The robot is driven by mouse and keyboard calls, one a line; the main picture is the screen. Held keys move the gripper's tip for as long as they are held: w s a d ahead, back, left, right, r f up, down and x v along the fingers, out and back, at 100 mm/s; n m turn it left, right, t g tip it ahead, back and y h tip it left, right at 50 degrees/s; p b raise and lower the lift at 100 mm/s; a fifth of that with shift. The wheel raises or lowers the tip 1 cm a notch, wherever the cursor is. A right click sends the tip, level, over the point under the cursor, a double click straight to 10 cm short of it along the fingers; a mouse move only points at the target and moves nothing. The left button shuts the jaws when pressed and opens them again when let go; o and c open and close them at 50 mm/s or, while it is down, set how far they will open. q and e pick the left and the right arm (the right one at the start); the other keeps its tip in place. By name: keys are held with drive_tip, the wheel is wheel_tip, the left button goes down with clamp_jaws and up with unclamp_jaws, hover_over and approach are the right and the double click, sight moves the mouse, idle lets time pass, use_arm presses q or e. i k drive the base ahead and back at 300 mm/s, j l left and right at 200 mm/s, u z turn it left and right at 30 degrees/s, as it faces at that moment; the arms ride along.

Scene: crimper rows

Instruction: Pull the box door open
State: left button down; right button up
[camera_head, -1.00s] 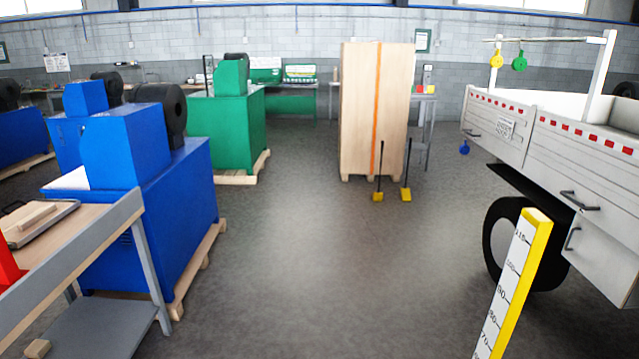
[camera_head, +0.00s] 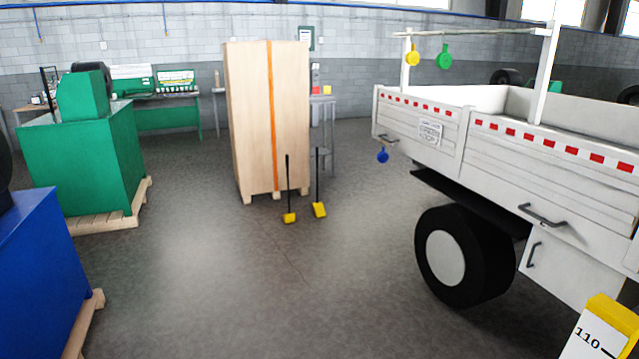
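A white box (camera_head: 577,268) hangs under the truck bed at the right of the head view, behind the rear wheel. Its front face is flat and appears closed, with a dark bar handle (camera_head: 533,257) near its left edge. Another dark handle (camera_head: 541,215) sits on the truck's side panel above it. A tall wooden crate (camera_head: 250,120) with an orange strap stands upright in the middle background, and it looks closed. Neither of my grippers is in view.
The truck wheel (camera_head: 464,257) stands left of the white box. A yellow-and-white measuring post (camera_head: 606,330) is close at the lower right, partly in front of the box. Blue (camera_head: 30,270) and green (camera_head: 85,155) machines stand at left.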

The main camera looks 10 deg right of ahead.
sight(574, 277)
drive_tip(key=i+z, duration=0.2)
drive_tip(key=i, duration=0.3)
drive_tip(key=i+z, duration=0.2)
drive_tip(key=i, duration=0.3)
drive_tip(key=i+z, duration=0.2)
drive_tip(key=i, duration=0.3)
drive_tip(key=i+j+z, duration=0.2)
drive_tip(key=i, duration=0.25)
